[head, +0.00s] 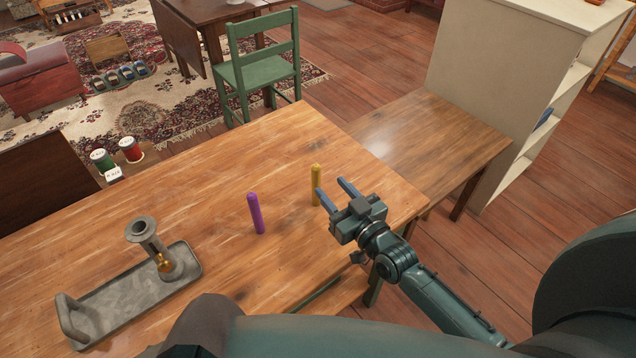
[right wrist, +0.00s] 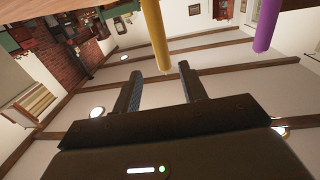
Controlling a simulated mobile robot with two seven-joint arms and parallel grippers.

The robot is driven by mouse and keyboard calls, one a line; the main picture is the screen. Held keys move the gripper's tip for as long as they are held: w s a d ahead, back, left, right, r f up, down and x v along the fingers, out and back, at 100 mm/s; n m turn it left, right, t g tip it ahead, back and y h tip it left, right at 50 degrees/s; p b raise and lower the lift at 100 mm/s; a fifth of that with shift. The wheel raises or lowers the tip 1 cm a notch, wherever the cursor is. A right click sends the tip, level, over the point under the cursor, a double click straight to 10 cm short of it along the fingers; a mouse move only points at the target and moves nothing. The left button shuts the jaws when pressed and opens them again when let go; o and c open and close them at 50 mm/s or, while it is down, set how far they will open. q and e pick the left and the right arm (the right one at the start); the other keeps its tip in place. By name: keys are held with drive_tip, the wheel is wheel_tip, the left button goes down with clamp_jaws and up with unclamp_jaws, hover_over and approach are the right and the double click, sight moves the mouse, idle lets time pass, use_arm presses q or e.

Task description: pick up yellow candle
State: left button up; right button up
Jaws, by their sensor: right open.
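The yellow candle (head: 316,185) stands upright on the wooden table (head: 200,190), right of the purple candle (head: 255,213). My right gripper (head: 329,184) is open and empty, with its fingers pointing toward the yellow candle just right of it. In the right wrist view, the yellow candle (right wrist: 156,36) shows beyond and roughly between the fingertips (right wrist: 160,70), and the purple candle (right wrist: 269,27) is off to the right. I cannot tell whether a finger touches the yellow candle. My left gripper is not in view.
A grey tray (head: 125,300) with a raised end holds a grey and brass candle holder (head: 147,236) on the left. Red and green spools (head: 131,150) are at the far left. A green chair (head: 262,75) stands behind the table. Table around the yellow candle is clear.

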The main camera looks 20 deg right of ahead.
sight(319, 176)
drive_tip(key=shift+a+x, duration=0.1)
drive_tip(key=shift+x, duration=1.65)
drive_tip(key=shift+a+x, duration=0.15)
drive_tip(key=shift+x, duration=1.65)
drive_tip(key=shift+s+f, duration=0.1)
drive_tip(key=shift+c, duration=0.3)
clamp_jaws()
